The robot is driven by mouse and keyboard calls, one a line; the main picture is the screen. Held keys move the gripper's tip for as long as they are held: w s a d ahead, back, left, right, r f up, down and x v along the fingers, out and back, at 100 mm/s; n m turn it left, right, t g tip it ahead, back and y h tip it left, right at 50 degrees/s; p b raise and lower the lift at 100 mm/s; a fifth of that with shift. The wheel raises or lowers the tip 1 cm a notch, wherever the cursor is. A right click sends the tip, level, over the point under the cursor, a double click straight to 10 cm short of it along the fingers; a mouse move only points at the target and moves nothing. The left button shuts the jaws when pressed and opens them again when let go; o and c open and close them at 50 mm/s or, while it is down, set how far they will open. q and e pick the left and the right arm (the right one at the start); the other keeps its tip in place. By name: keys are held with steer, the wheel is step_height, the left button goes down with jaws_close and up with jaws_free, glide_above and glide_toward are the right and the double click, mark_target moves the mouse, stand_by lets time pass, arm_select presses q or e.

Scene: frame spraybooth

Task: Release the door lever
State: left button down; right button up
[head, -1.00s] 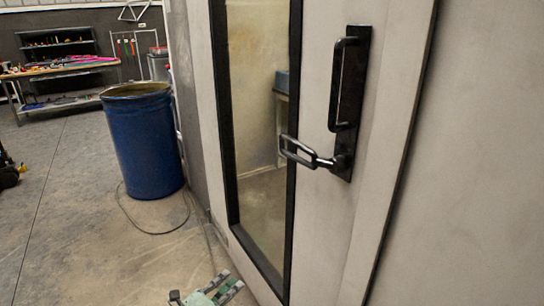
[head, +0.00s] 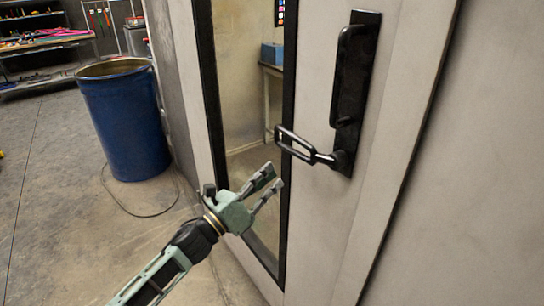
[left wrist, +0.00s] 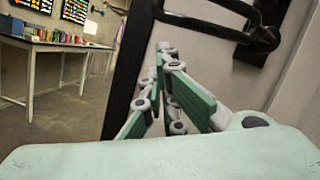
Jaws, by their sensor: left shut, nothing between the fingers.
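The black door lever (head: 296,146) is a long open loop. It sticks out left from the bottom of a black handle plate (head: 357,95) on the pale door (head: 315,215). The lever also shows in the left wrist view (left wrist: 215,27), across the top and beyond the fingers. My left gripper (head: 275,177) is below and slightly left of the lever, in front of the door's window. It is shut and empty, with its fingers pointing up toward the lever. A gap shows between fingers and lever in the head view. My right gripper is not in view.
A blue drum (head: 124,120) stands left of the booth, with a cable (head: 150,214) on the floor by it. A workbench (head: 40,48) is behind. A table with a blue box (head: 272,54) shows through the window.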

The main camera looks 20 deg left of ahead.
arm_select(q)
steer(key=w+r+m+h, duration=0.1)
steer(key=w+r+m, duration=0.2)
steer(key=r, duration=0.4)
steer(key=shift+a+b, duration=0.35)
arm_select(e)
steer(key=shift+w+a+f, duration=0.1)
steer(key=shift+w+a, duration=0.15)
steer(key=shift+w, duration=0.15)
arm_select(q)
steer(key=shift+w, duration=0.1)
